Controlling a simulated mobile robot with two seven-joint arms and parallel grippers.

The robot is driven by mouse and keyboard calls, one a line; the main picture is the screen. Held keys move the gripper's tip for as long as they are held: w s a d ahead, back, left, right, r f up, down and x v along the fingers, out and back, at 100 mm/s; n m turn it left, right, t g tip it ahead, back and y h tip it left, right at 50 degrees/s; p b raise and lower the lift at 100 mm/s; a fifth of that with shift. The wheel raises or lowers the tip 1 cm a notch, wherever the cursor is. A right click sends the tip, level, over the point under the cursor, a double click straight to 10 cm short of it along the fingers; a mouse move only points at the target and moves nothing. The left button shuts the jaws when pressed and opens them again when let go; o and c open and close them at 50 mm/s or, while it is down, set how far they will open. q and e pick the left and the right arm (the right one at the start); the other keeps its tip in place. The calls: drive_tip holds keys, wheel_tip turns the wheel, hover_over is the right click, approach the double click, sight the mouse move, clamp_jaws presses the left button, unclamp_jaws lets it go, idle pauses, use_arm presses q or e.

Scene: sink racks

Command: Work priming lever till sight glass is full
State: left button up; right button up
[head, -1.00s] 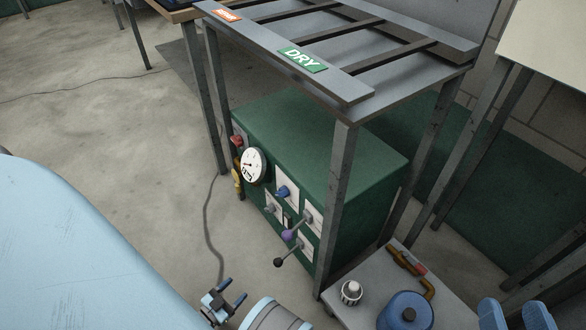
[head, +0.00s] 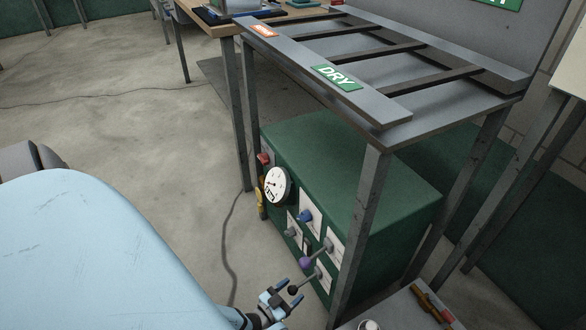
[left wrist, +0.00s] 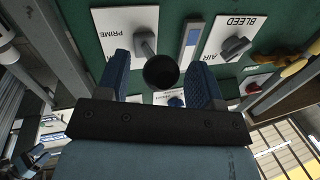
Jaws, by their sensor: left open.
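The green machine (head: 350,180) stands under the rack. Its priming lever has a black ball knob (head: 293,290), low on the front panel. My left gripper (head: 282,292) is open at this knob. In the left wrist view the knob (left wrist: 161,71) lies between the two blue fingers of my left gripper (left wrist: 162,78), with gaps visible beside it; the lever leads to the PRIME plate (left wrist: 118,24). The sight glass (left wrist: 190,38) is a narrow strip between the PRIME and BLEED plates, with blue and pale parts; its level is hard to judge. My right gripper is out of the head view.
A BLEED knob (left wrist: 236,47) sits beside the sight glass. A purple-knobbed lever (head: 306,262), a blue knob (head: 305,216) and a gauge (head: 277,185) are close by. A rack leg (head: 359,235) stands just right of the panel.

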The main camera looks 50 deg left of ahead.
use_arm(q)
drive_tip(key=shift+w, duration=0.55)
